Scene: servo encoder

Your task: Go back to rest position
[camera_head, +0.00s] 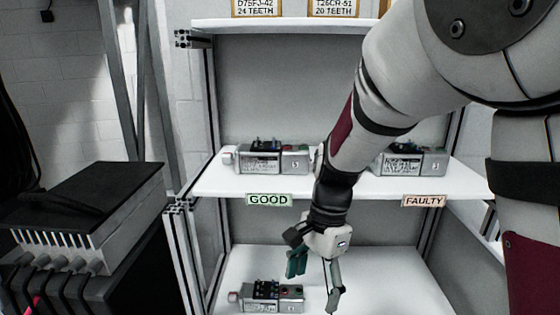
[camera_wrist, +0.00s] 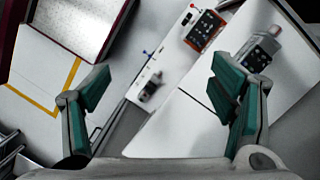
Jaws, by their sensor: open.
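My gripper (camera_head: 314,280) hangs fingers-down in front of the lower shelf in the head view. Its green-padded fingers are spread with nothing between them. It also shows open and empty in the wrist view (camera_wrist: 160,92). One servo encoder unit (camera_head: 272,297) sits on the lower shelf, left of my gripper and apart from it. Another unit (camera_head: 268,157) stands on the middle shelf above the GOOD label (camera_head: 268,200). A third unit (camera_head: 412,161) stands above the FAULTY label (camera_head: 424,201), partly hidden behind my arm.
The middle shelf (camera_head: 215,182) and the lower shelf (camera_head: 385,275) are white boards in a metal frame. A top shelf (camera_head: 285,26) carries tooth-count signs. A dark ribbed box (camera_head: 95,200) stands at left. The lower shelf is bare right of my gripper.

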